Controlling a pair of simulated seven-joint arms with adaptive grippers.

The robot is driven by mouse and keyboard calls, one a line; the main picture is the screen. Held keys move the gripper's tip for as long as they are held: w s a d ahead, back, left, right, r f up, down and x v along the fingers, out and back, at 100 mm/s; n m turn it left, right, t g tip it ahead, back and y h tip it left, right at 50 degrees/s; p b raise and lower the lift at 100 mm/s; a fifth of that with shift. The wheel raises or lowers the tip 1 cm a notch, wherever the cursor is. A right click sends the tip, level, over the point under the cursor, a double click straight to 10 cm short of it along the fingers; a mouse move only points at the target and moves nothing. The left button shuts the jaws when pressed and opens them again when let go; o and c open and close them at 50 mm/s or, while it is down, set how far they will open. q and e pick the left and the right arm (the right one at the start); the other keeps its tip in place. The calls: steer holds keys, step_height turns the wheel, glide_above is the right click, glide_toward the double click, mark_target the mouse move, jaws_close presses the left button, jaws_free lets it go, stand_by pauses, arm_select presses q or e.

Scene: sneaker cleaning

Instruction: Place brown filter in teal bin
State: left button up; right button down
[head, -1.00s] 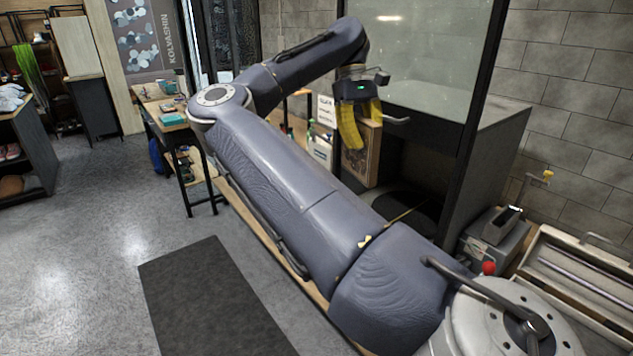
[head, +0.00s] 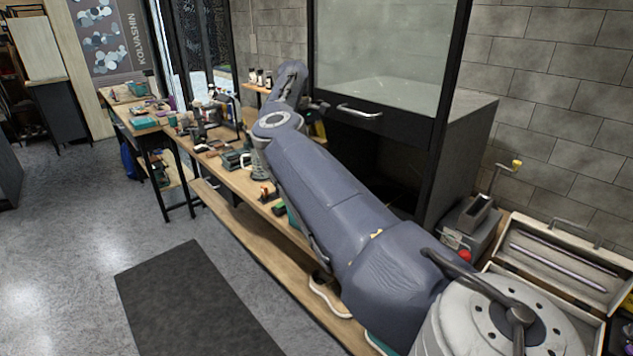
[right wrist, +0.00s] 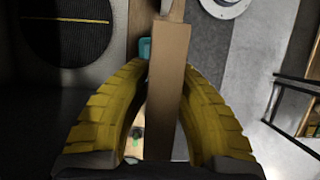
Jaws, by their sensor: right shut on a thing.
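The brown filter (right wrist: 169,95) shows in the right wrist view as a long flat brown strip seen edge-on. My right gripper (right wrist: 165,75) has its two yellow fingers closed on it, one on each side. In the head view my right arm hides the filter and nearly all of the gripper. A small teal piece (right wrist: 145,47) shows beside the filter in the right wrist view. Another bit of teal (head: 292,217) shows behind my arm at the bench in the head view; I cannot tell whether either is the teal bin. My left gripper is out of view.
A long wooden bench (head: 230,185) with tools and bottles runs behind my arm. A dark cabinet with a glass front (head: 385,60) stands to its right. A grey machine (head: 470,225) and an open white case (head: 560,260) are at the right. A dark mat (head: 195,295) lies on the floor.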

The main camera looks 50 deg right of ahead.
step_height(320, 180, down, 20)
steer(key=shift+w, duration=0.1)
stand_by(0.6)
steer(key=shift+f, duration=0.2)
steer(key=c, duration=1.6)
jaws_free()
